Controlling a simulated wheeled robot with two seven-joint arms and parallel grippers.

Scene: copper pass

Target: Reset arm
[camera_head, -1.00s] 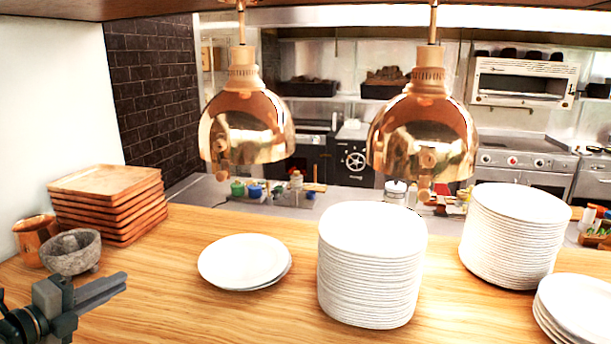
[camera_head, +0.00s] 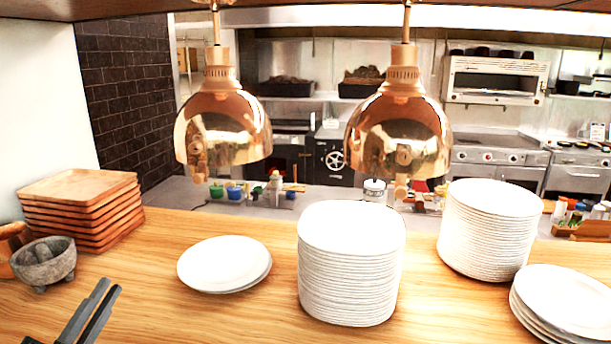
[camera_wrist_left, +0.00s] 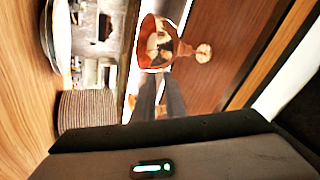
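My left gripper (camera_head: 108,290) shows at the lower left edge in the head view, its two dark grey fingers pointing up and to the right. A narrow gap shows between the fingers, and nothing is held in it. It is over the front of the wooden counter, to the right of the stone mortar (camera_head: 43,262). In the left wrist view the two fingers (camera_wrist_left: 160,85) show in front of a copper lamp (camera_wrist_left: 158,42), with nothing between them. My right gripper is in neither view.
A stack of wooden trays (camera_head: 80,210) stands at the left. A few flat plates (camera_head: 224,263), two tall plate stacks (camera_head: 350,265) (camera_head: 490,230) and a low stack (camera_head: 565,300) stand on the wooden counter (camera_head: 190,318). Two copper lamps (camera_head: 222,130) (camera_head: 398,135) hang above it.

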